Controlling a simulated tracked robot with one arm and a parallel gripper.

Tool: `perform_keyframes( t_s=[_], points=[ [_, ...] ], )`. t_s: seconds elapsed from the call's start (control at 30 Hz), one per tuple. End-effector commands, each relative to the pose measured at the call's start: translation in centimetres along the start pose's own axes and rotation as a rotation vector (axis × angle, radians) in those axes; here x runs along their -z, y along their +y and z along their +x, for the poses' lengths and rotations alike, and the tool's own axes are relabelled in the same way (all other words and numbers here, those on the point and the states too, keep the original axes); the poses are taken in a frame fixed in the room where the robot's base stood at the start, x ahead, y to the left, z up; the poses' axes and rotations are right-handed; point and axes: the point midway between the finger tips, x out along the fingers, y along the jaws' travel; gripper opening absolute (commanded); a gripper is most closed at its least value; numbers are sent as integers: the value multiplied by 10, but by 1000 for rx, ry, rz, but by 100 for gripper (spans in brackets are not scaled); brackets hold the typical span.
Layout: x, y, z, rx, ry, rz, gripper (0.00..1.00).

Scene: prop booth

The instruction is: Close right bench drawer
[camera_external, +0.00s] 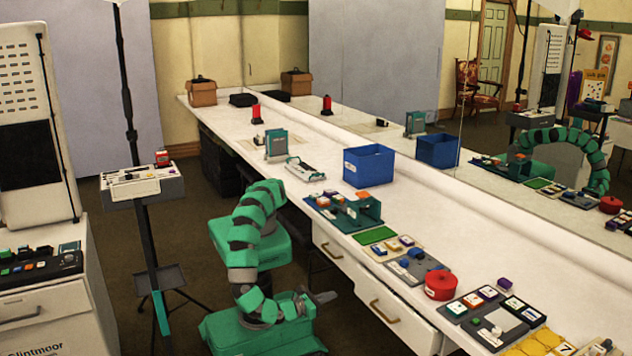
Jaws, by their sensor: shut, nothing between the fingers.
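The right bench drawer (402,318) is the white front with a brass handle, under the near part of the long white bench. It looks to stand slightly out from the bench, but I cannot tell how far. The left bench drawer (336,251) is farther along, also with a handle. My gripper (329,297) is small and grey at the end of my green arm, low and to the left of the right drawer's handle. Its fingers look closed, with nothing seen in them. It appears apart from the drawer front.
The bench top (330,184) carries a blue bin (369,167), a teal rack (345,210), a red round pot (440,285) and several small trays. A mirror behind reflects the bench and my arm. A tripod stand (150,250) and a white console (50,300) are on the left.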

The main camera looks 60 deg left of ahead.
Motion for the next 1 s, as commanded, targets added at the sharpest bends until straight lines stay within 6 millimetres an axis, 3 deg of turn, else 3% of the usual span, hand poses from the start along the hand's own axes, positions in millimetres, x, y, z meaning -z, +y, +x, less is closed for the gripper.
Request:
perform_keyframes(
  t_s=[0.6, 0.8, 1.0],
  points=[
    [2, 1, 105, -5, 3, -4, 0],
    [2, 0, 121, -2, 4, -3, 0],
    [1, 0, 124, -1, 4, -3, 0]
  ],
)
